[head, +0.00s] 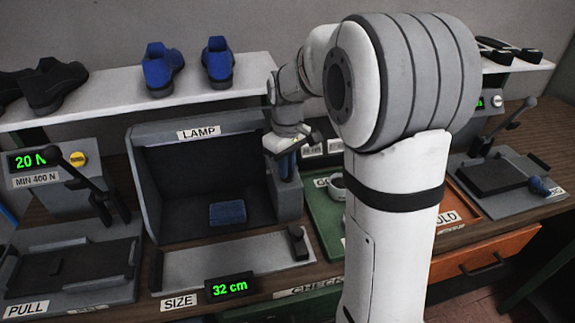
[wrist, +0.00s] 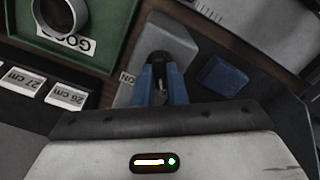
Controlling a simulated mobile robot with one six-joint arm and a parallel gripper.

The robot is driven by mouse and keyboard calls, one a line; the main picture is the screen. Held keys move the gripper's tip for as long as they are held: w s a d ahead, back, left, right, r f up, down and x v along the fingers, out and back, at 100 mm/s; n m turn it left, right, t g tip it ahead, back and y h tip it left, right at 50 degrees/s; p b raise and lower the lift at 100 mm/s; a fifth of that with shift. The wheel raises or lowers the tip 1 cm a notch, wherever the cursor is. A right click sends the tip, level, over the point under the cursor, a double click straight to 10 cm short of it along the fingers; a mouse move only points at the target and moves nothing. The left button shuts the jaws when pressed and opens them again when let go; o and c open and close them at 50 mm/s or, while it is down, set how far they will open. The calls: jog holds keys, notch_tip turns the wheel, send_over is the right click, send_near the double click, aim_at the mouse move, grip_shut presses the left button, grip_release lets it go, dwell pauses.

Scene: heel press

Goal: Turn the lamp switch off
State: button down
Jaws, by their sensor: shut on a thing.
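The lamp box (head: 199,133), labelled LAMP, stands open at the front, and its inside looks dark. My gripper (head: 286,165) is at the box's right side wall. In the wrist view my gripper (wrist: 160,80) has its two blue fingers shut on the dark lamp switch (wrist: 158,60), which sits on a grey housing (wrist: 180,42). Part of an ON label (wrist: 128,78) shows beside the fingers. The lower part of the switch is hidden between the fingers, so its exact position is unclear. In the head view my gripper hides the switch.
A blue block (head: 228,212) lies inside the lamp box. A green tray (head: 325,218) stands right of it. A size gauge (head: 230,262) reading 32 cm lies in front. A pull tester (head: 75,265) stands at left. Blue shoes (head: 218,62) sit on the shelf above.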

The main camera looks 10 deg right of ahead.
jog(key=c, duration=1.5)
grip_release()
jog(key=shift+o, duration=0.2)
jog(key=shift+r, duration=0.1)
notch_tip(320, 180, up, 8)
jog(key=shift+f, duration=0.25)
jog(key=shift+r, duration=0.1)
jog(key=shift+s, duration=0.25)
jog(key=s+f+m+t, duration=0.1)
jog(key=s+f+m, duration=0.1)
jog(key=s, duration=0.8)
jog(key=s+f+m+t, duration=0.2)
jog(key=s+m, duration=0.2)
jog(key=s, duration=0.7)
jog(key=shift+f, duration=0.4)
